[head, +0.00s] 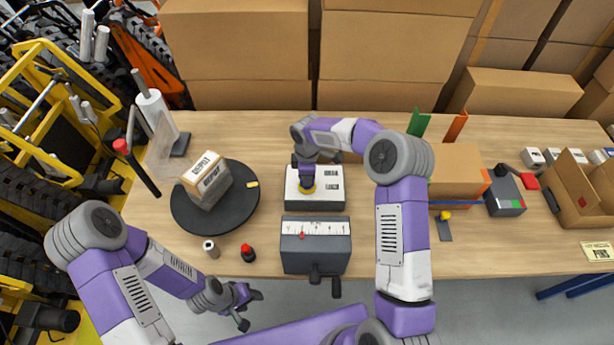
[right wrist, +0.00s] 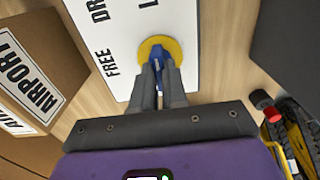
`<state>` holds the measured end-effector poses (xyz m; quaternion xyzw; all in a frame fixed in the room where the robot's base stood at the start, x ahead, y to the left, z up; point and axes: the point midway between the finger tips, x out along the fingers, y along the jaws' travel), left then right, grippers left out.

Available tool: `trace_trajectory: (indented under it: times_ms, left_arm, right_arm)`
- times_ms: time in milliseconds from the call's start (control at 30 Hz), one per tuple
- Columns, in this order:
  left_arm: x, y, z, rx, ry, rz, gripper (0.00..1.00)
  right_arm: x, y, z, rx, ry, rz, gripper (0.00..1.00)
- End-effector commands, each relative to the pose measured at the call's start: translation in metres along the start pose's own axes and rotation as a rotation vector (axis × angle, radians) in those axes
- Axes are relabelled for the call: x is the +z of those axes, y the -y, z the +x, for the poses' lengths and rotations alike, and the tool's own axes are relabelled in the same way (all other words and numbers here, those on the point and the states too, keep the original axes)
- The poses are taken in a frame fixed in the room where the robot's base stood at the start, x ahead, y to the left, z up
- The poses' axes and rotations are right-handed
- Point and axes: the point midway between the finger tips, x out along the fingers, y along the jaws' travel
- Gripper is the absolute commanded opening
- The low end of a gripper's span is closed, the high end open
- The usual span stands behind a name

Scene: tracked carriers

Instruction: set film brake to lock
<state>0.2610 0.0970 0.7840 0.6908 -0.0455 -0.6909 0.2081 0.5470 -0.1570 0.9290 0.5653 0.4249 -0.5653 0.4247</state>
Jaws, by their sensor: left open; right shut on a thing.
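The film brake is a white-topped box (head: 318,201) on the table, with a yellow round dial (head: 307,189) at its left part and printed labels at its right. In the right wrist view its white face (right wrist: 110,30) shows FREE and parts of two other words, cut off by the frame. A blue handle (right wrist: 157,67) stands on the yellow dial (right wrist: 147,47). My right gripper (right wrist: 160,85) is shut on the blue handle. Which label the handle points to I cannot tell. My left gripper (head: 244,306) is open and empty, in front of the table's edge.
A grey box with a scale (head: 315,246) stands just in front of the brake. A dark turntable (head: 184,214) with a labelled carton (head: 207,178) is at the left. A small dark bottle with a red cap (head: 248,253) stands near the front edge. Cartons (head: 455,175) stand at the right.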

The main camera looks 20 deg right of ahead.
Motion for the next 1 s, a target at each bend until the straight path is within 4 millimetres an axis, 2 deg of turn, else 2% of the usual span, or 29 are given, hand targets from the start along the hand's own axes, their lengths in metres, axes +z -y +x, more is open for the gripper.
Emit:
trace_trajectory:
  times_ms: [67,100,233,567,1000]
  left_arm:
    - [0.000,0.000,0.000,0.000,0.000,0.000,0.52]
    - [0.000,0.000,0.000,0.000,0.000,0.000,0.52]
    - [0.000,0.000,0.000,0.000,0.000,0.000,0.52]
    - [0.000,0.000,0.000,0.000,0.000,0.000,0.52]
    - [0.000,-0.002,-0.005,0.000,0.000,0.000,0.52]
  right_arm:
    - [0.001,-0.001,-0.001,0.002,0.002,0.000,0.00]
    - [0.001,-0.001,-0.001,0.002,0.002,0.000,0.17]
    - [0.001,-0.001,0.000,0.001,0.002,0.000,0.37]
    - [0.000,-0.001,-0.003,0.002,0.000,-0.002,0.38]
    - [0.000,-0.001,-0.068,0.004,0.000,-0.001,0.38]
